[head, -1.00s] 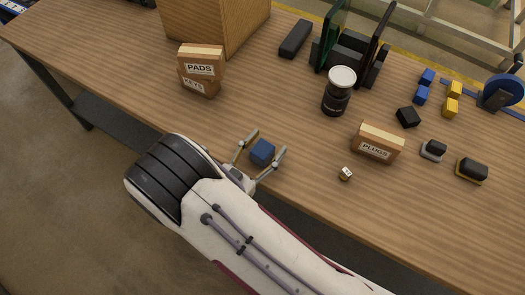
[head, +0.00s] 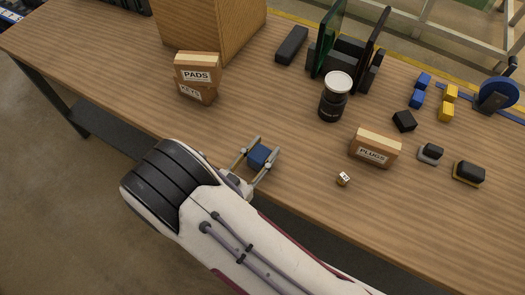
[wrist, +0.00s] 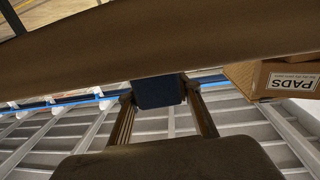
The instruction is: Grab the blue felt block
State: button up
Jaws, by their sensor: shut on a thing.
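The blue felt block (head: 259,156) is a small dark blue cube near the front edge of the wooden table. My gripper (head: 265,146) reaches it from the front, with one finger on each side, and is shut on it. In the wrist view the block (wrist: 157,92) sits between the two fingers (wrist: 160,98). Whether the block's underside touches the table cannot be told.
Stacked PADS and KEYS boxes (head: 197,76) stand to the left behind the block. A dark jar (head: 333,103), a PLUGS box (head: 374,149) and a small die (head: 343,179) are to the right. Bare tabletop surrounds the block.

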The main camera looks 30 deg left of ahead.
aim_at(263, 150)
jog(key=shift+r, duration=4.65)
